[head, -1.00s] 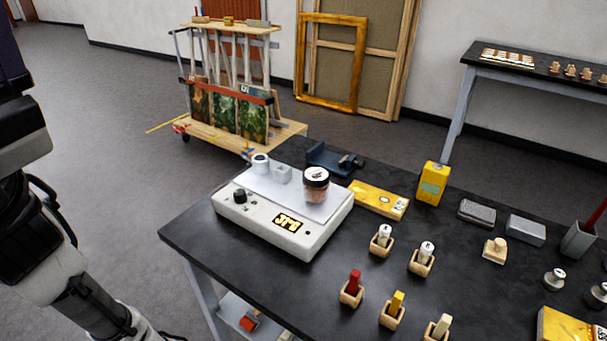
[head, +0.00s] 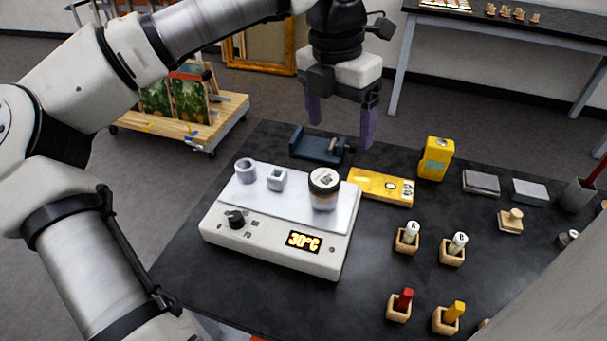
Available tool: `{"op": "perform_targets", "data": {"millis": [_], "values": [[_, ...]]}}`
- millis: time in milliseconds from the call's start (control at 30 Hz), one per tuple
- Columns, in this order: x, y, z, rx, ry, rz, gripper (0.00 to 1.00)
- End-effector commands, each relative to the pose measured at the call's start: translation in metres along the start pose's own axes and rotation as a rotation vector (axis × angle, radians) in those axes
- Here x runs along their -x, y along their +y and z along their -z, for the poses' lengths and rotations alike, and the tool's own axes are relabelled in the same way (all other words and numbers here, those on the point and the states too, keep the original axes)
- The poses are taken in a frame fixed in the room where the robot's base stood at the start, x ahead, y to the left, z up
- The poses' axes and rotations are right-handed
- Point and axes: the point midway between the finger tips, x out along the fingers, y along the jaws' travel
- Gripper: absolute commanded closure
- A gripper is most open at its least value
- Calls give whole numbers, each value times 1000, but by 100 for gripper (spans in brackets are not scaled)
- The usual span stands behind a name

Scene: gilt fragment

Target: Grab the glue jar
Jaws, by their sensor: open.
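A dark blue vise-like tool (head: 318,146) and a yellow level (head: 381,187) lie behind. A yellow box (head: 436,158) stands at right. Several wooden holders stand in front right.

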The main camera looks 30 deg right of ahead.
Motion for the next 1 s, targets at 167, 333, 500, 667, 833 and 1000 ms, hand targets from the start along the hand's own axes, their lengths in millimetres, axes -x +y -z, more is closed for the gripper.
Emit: {"op": "perform_targets", "data": {"millis": [167,333,500,667,833,1000], "values": [[-6,16,5,44,69,-76,19],[-34,18,8,44,73,-74,19],[-66,20,10,43,71,-73,19],[-85,21,12,43,69,-73,19],[-95,20,13,42,70,-73,19],[-120,17,18,42,71,-70,19]]}}
